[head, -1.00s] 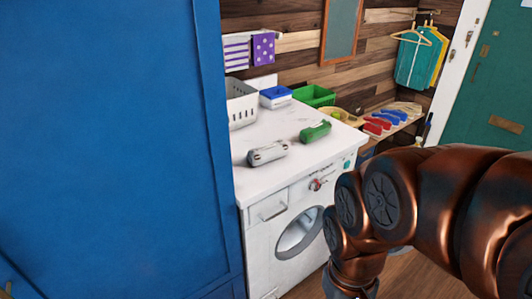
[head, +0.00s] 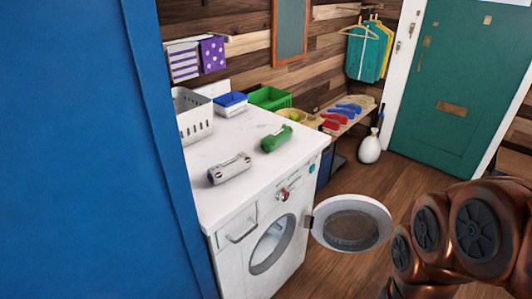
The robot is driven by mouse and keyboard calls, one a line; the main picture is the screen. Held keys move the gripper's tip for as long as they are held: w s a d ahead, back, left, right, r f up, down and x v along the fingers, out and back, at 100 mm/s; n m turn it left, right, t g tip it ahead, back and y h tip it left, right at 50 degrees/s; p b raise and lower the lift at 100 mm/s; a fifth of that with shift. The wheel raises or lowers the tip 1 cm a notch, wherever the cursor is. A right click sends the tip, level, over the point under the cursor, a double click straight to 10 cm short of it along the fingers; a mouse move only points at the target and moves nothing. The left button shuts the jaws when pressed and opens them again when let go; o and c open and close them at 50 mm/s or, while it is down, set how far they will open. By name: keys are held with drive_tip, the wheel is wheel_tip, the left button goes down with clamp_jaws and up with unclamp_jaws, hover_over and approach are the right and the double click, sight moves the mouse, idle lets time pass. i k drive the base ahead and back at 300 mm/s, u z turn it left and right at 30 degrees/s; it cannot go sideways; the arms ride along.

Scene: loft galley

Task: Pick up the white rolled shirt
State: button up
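The white rolled shirt (head: 229,168) lies on the white top of the washing machine (head: 205,190), near its front edge. It is a pale roll with darker marks on it. A green roll (head: 276,139) lies beside it, farther back and to the right, apart from it. My copper-coloured arm shows at the lower right, well away from the shirt. My gripper is out of view.
The washer's round door (head: 351,224) stands open to the right. A white basket (head: 193,115), blue-lidded box (head: 230,103) and green crate (head: 270,97) stand behind the rolls. A tall blue panel (head: 75,150) blocks the left. Wooden floor (head: 385,179) is clear toward the green door (head: 459,85).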

sight(218, 174)
drive_tip(key=z, duration=0.05)
drive_tip(key=k, duration=0.55)
drive_tip(key=u, duration=0.8)
drive_tip(key=i, duration=0.5)
drive_tip(key=z, duration=0.05)
